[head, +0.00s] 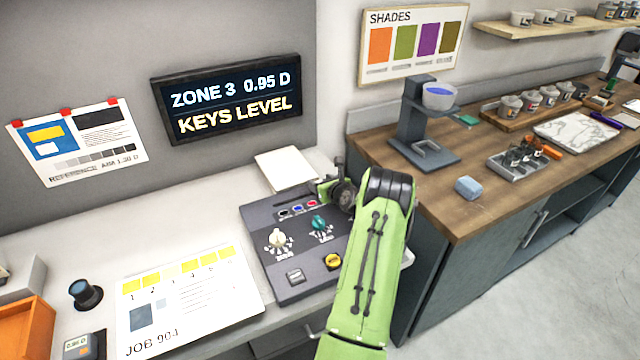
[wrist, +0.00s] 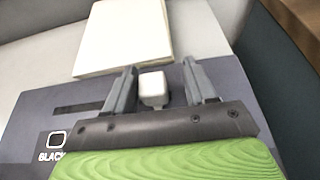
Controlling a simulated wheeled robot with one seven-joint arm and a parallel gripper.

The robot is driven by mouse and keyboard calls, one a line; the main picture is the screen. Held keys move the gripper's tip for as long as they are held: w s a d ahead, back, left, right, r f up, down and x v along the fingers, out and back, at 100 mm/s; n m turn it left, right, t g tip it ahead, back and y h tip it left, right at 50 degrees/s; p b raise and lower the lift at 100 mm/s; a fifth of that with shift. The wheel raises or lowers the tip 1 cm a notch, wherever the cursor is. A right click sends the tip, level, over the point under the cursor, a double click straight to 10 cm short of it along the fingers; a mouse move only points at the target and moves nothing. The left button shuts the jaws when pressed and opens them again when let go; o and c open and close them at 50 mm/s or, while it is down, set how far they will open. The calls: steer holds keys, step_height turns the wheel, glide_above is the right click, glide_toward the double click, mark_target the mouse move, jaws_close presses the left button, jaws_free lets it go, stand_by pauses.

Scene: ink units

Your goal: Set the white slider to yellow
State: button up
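The white slider (wrist: 153,88) shows in the wrist view as a small pale block, standing between my two fingers with a gap on each side. My gripper (wrist: 158,86) is open around it. In the head view my gripper (head: 328,190) is over the upper right of the dark control panel (head: 262,222) and hides the slider there. The slider's dark slot (wrist: 80,107) runs to its left. Below the slot are black, blue and red marks (head: 297,209). A square mark labelled BLACK (wrist: 57,140) shows in the wrist view. No yellow mark is visible; my gripper covers that area.
The panel also has a white knob (head: 278,238), a teal knob (head: 319,223), a grey button (head: 295,276) and a yellow button (head: 333,262). A pale pad (head: 284,168) lies behind it. A job sheet (head: 190,300) lies left. A wooden counter (head: 450,205) stands right.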

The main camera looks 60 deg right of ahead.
steer(key=shift+a, duration=0.15)
steer(key=v, duration=1.5)
steer(key=shift+s+a+r, duration=0.1)
steer(key=shift+s+r, duration=0.05)
steer(key=shift+s, duration=0.15)
steer(key=shift+w, duration=0.1)
